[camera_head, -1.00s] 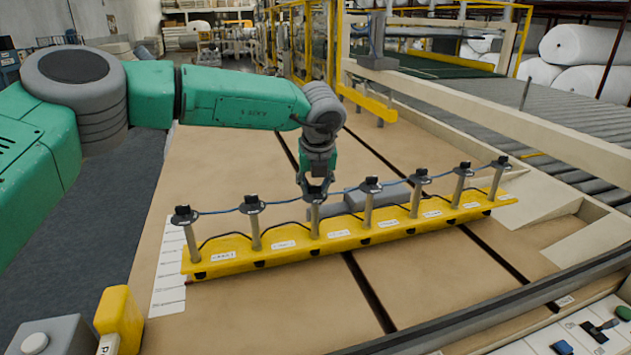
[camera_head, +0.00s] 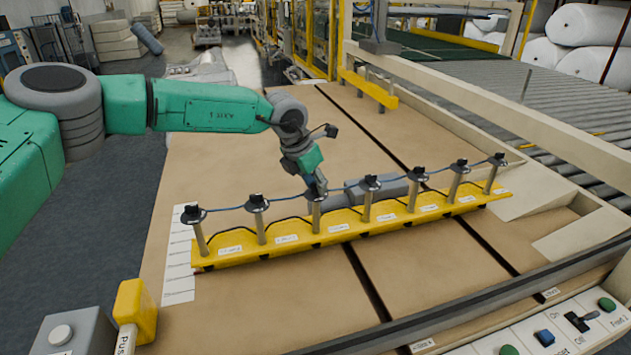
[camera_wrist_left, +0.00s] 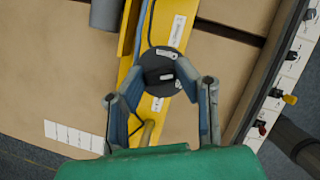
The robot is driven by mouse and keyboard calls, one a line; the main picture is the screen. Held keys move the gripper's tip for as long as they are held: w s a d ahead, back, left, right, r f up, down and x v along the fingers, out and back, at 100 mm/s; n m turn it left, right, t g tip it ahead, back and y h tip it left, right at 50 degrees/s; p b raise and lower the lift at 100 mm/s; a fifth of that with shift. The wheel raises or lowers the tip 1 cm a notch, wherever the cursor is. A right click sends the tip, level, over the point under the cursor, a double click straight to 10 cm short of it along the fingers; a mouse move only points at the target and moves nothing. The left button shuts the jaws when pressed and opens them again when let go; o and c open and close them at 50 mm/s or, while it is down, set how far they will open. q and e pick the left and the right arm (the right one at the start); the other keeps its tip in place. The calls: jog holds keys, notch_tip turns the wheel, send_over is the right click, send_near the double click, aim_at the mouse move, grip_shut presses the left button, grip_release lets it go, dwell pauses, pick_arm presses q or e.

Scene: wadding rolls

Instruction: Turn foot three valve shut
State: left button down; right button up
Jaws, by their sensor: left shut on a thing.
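A yellow rail (camera_head: 370,229) carries a row of several grey posts with black-capped valves, linked by blue tubing. My left gripper (camera_head: 315,187) reaches down onto the third valve from the left (camera_head: 314,198) and is shut on it. The gripper covers much of the valve's top in the head view. In the left wrist view, the valve's round black cap (camera_wrist_left: 160,62) with small white labels sits between the two fingers of my left gripper (camera_wrist_left: 163,76). My right gripper does not show.
Neighbouring valves (camera_head: 257,203) (camera_head: 370,183) stand close on both sides. A grey cylinder (camera_head: 385,188) lies behind the rail. A yellow push-button post (camera_head: 135,308) and a switch panel (camera_head: 560,335) are in front. Brown board around the rail is mostly clear.

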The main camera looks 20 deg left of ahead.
pick_arm(q)
jog(key=m, duration=0.1)
jog(key=m+h, duration=0.1)
jog(key=m, duration=0.1)
jog(key=m+g, duration=0.1)
jog(key=m, duration=0.1)
jog(key=shift+w+a+r, duration=0.1)
jog(key=shift+w+r, duration=0.05)
jog(key=shift+w, duration=0.1)
jog(key=shift+h, duration=0.3)
jog(key=c, duration=1.2)
grip_release()
jog(key=shift+w+f, duration=0.1)
jog(key=shift+f, duration=0.1)
jog(key=v, duration=1.1)
jog(key=shift+w+a+r, duration=0.15)
jog(key=shift+a+r, duration=0.05)
jog(key=shift+r, duration=0.15)
